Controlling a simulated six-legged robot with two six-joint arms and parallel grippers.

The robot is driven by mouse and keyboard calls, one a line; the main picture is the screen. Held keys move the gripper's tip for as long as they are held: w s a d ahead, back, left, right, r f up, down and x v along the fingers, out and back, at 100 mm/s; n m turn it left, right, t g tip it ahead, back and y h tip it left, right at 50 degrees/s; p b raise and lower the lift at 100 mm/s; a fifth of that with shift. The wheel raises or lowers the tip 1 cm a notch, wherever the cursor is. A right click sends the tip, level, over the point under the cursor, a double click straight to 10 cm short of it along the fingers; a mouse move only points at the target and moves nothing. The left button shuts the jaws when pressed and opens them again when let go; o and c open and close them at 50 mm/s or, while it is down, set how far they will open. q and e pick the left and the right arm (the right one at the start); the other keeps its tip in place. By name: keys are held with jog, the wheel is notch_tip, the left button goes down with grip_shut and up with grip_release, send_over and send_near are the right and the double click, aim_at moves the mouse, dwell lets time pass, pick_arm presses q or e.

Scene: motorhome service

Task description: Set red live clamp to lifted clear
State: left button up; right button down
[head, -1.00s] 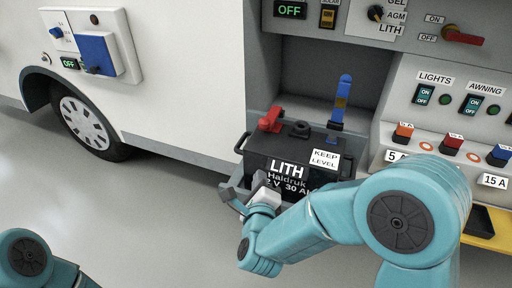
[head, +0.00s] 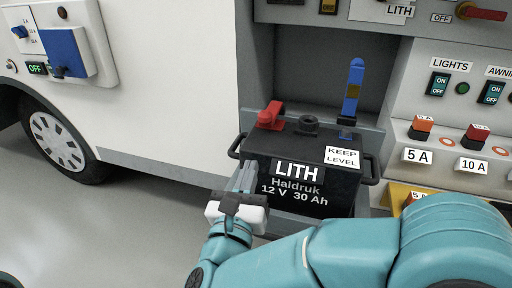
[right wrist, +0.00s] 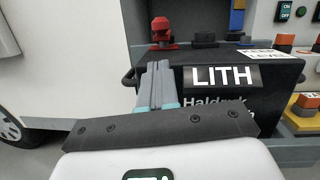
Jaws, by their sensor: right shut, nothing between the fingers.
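The red live clamp (head: 270,117) sits on the left terminal of the black LITH battery (head: 325,200), at its top left. In the right wrist view the red clamp (right wrist: 162,33) shows just beyond my fingertips. The blue clamp (head: 355,90) stands upright on the right of the battery. My right gripper (head: 243,178) is in front of the battery's left front side, below the red clamp and apart from it. Its fingers are together and empty, also in the right wrist view (right wrist: 157,85). My left gripper is out of view.
The battery stands in a grey bay (head: 330,65) of the motorhome. A panel with coloured fuses (head: 421,127) and switches (head: 439,84) is on the right. A blue-flapped wall box (head: 66,52) is on the left. The floor at lower left is clear.

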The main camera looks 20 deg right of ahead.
aim_at(261, 147)
jog(key=x, duration=0.9)
jog(key=shift+w+d+r, duration=0.15)
jog(key=shift+w+d, duration=0.05)
jog(key=shift+d, duration=0.15)
jog(key=shift+r, duration=0.15)
